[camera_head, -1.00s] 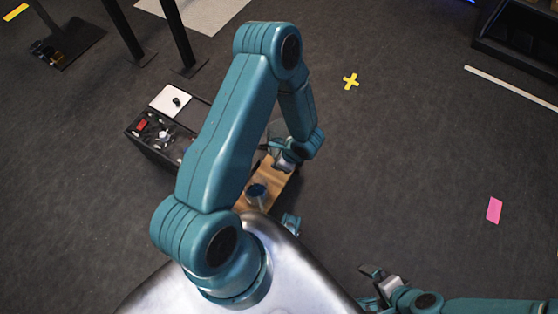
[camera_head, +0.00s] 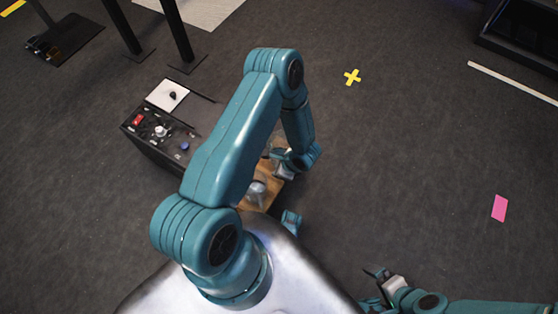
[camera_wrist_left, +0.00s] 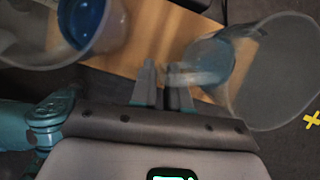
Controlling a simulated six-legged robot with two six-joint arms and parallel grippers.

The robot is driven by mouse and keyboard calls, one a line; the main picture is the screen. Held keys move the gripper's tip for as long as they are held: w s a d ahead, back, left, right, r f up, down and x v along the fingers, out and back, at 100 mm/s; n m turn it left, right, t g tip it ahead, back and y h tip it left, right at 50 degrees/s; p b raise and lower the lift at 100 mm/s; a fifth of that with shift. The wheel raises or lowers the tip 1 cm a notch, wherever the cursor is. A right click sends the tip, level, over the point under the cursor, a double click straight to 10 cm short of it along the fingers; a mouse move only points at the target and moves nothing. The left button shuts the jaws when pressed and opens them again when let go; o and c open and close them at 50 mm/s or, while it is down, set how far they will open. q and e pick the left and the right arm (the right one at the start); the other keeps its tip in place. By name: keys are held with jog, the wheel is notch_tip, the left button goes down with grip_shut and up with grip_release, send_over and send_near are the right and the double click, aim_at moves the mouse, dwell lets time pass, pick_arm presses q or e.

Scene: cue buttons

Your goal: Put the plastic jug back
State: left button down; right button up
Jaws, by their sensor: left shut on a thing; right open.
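A clear plastic jug (camera_wrist_left: 275,75) with blue at its lower end is tilted at the right of the left wrist view, its wide mouth facing right. My left gripper (camera_wrist_left: 162,78) is shut at its near side, seemingly on the handle; blur hides the exact grip. In the head view my left gripper (camera_head: 284,166) is over a wooden board (camera_head: 262,203), and my arm hides most of the jug. A pale cup (camera_head: 258,190) is on the board; a clear vessel with blue inside (camera_wrist_left: 86,22) shows at the wrist view's upper left. My right gripper (camera_head: 384,278) is open and empty.
A dark box (camera_head: 150,145) with a white plate (camera_head: 168,95), a red button (camera_head: 139,119) and small parts stands left of the board. Black posts (camera_head: 180,40) rise behind it. The floor on the right is clear, with a yellow cross (camera_head: 353,77) and a pink marker (camera_head: 500,208).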

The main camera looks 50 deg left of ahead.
pick_arm(q)
jog(key=c, duration=1.1)
grip_release()
jog(key=shift+f, duration=0.1)
jog(key=shift+r+p, duration=0.3)
jog(key=p+v, duration=0.4)
jog(key=v, duration=0.7)
jog(key=s+d+r+n+t+h, duration=0.1)
jog(key=s+d+n+h, duration=0.2)
jog(key=d+n, duration=0.4)
jog(key=s+d+r+n+t+h, duration=0.1)
jog(key=s+d+r+n+h, duration=0.1)
jog(key=s+d+n+h, duration=0.2)
jog(key=shift+s+d+r+n+h, duration=0.25)
jog(key=shift+d+n+h, duration=0.35)
jog(key=shift+d+n, duration=1.7)
jog(key=shift+d+m, duration=0.5)
